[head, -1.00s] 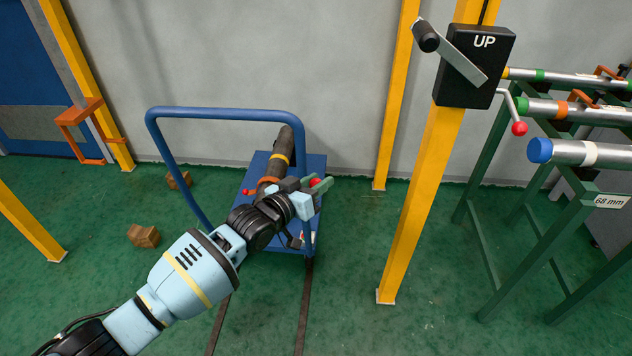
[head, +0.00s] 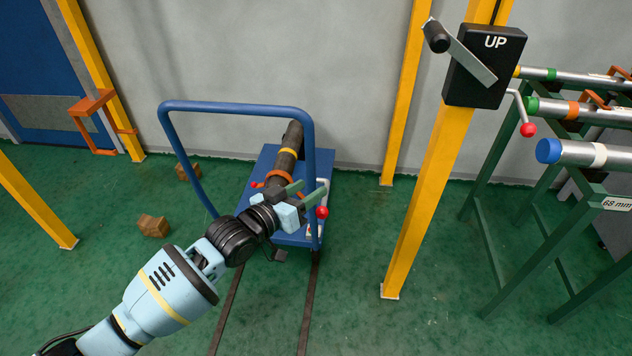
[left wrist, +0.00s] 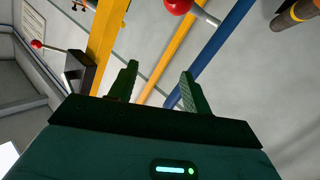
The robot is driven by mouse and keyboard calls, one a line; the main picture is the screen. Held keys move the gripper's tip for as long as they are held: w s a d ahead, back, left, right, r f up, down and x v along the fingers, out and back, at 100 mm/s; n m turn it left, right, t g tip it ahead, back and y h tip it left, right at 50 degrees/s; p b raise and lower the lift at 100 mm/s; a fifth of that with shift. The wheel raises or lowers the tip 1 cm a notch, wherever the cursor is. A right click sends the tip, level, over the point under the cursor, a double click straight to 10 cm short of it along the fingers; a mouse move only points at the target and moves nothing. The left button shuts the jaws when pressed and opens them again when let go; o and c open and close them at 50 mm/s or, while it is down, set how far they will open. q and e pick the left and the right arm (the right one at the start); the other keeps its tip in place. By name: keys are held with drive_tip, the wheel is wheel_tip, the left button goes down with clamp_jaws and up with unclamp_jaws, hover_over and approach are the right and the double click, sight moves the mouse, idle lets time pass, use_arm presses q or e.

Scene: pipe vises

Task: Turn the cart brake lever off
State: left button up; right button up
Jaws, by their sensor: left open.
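The blue cart (head: 262,165) stands on the floor at the middle of the head view. A pale lever with a red ball end (head: 322,212) is at its right side, with the ball at the lower end. My left gripper (head: 305,192) is open and empty, with green fingers beside the lever's upper part; contact cannot be told. In the left wrist view the gripper (left wrist: 160,87) is spread with nothing between its fingers. The red ball (left wrist: 178,4) is at that view's top edge, beyond the fingertips. My right gripper is not in view.
A dark pipe (head: 288,155) lies on the cart under the blue handle (head: 235,107). A yellow post (head: 425,190) carries a crank box (head: 484,68) at right. A green pipe rack (head: 545,235) stands further right. A wooden block (head: 153,226) is on the floor at left.

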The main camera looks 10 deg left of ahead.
use_arm(q)
drive_tip(key=shift+s+a, duration=0.35)
drive_tip(key=shift+s, duration=0.2)
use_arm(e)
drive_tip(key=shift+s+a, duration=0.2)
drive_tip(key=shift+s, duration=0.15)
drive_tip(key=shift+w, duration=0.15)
